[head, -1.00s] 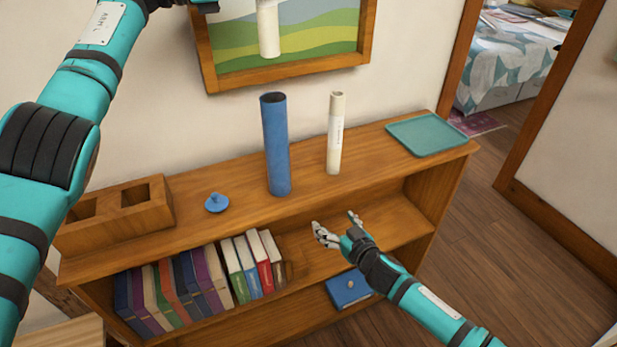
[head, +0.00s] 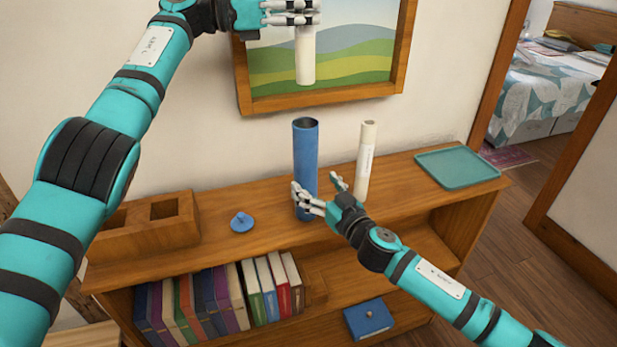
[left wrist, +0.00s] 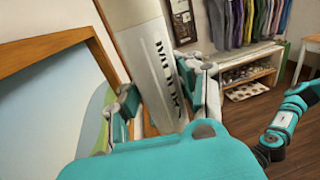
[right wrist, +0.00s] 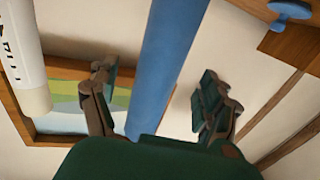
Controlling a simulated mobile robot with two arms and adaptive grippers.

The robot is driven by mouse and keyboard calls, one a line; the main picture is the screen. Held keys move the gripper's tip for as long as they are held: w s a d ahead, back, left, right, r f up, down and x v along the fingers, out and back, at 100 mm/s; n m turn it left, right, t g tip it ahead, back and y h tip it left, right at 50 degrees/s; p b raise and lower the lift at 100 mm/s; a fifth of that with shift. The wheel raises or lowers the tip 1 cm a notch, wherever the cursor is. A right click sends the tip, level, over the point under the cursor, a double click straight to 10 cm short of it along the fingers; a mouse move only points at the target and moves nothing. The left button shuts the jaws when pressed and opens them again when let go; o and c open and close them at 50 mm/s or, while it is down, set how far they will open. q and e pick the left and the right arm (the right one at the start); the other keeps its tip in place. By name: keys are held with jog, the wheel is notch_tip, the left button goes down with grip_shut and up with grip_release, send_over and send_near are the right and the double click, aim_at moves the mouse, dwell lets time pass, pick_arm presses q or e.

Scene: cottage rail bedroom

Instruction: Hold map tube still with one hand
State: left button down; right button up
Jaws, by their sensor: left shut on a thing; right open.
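An upright blue tube (head: 305,160), open at its top, stands on the shelf top. My right gripper (head: 318,190) is open at its lower part, one finger on either side. In the right wrist view the blue tube (right wrist: 165,60) runs between the open fingers, with a gap to the right finger. My left gripper (head: 290,12) is shut on a white paper roll (head: 305,58), held upright above the blue tube. The left wrist view shows printed letters on this roll (left wrist: 150,60). A blue knobbed cap (head: 241,222) lies on the shelf top left of the tube.
A second white roll (head: 365,160) stands close to the right of the blue tube. A teal tray (head: 458,168) is at the right end. A wooden two-hole holder (head: 165,238) is at the left. A framed landscape picture (head: 350,75) hangs behind the raised roll.

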aim_at(312, 181)
jog(key=shift+x, duration=2.4)
jog(key=c, duration=1.4)
jog(key=shift+o, duration=0.2)
